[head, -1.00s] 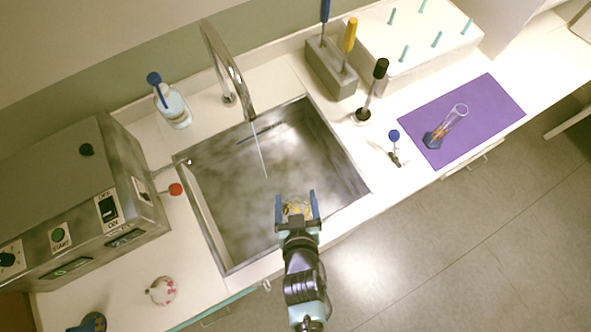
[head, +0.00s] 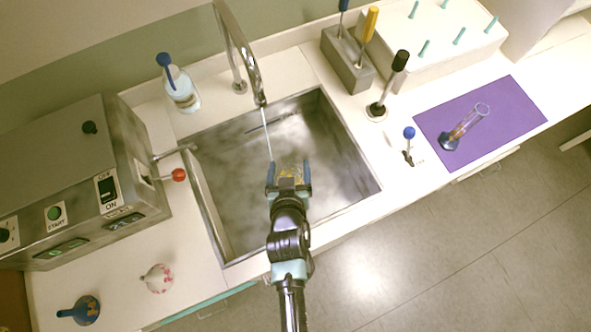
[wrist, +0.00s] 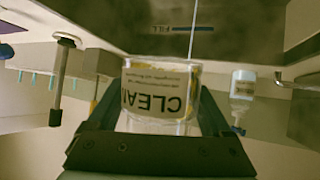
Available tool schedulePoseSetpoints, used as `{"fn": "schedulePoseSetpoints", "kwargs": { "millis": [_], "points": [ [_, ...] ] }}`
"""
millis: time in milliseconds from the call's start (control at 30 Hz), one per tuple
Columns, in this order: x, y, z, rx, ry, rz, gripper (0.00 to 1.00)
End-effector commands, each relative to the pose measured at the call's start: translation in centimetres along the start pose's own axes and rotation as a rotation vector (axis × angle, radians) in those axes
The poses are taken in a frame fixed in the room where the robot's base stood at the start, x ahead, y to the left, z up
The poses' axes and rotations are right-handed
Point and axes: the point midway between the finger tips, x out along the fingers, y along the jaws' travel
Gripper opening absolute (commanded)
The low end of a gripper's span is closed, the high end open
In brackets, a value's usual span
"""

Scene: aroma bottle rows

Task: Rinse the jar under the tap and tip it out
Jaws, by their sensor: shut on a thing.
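The clear glass jar (head: 290,172), with yellow bits in it, is held between the blue fingers of my gripper (head: 289,167), over the sink (head: 225,200). In the wrist view the jar (wrist: 160,98) has a pale label reading "CLEAN". The curved metal tap (head: 240,45) stands behind the sink and a thin water stream (head: 267,135) runs from it. In the head view the stream comes down close to my gripper's left finger. In the wrist view the stream (wrist: 193,25) reaches the jar's outline; I cannot tell whether it enters the jar.
A steel machine (head: 80,180) with a red-knobbed lever (head: 178,174) stands left of the sink. A blue-capped bottle (head: 180,90) is behind it. A black-topped stand (head: 385,90), a tool block (head: 347,60) and a purple mat (head: 500,110) lie right. The sink's front is open.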

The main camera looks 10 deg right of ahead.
Motion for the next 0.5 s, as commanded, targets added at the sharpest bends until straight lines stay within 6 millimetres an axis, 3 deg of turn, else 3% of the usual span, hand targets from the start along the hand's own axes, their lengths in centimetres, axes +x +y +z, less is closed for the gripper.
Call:
{"fn": "schedulePoseSetpoints", "kwargs": {
  "millis": [500],
  "points": [
    [5.5,-2.4,-2.3,-0.001,0.004,0.000,0.25]
  ]
}}
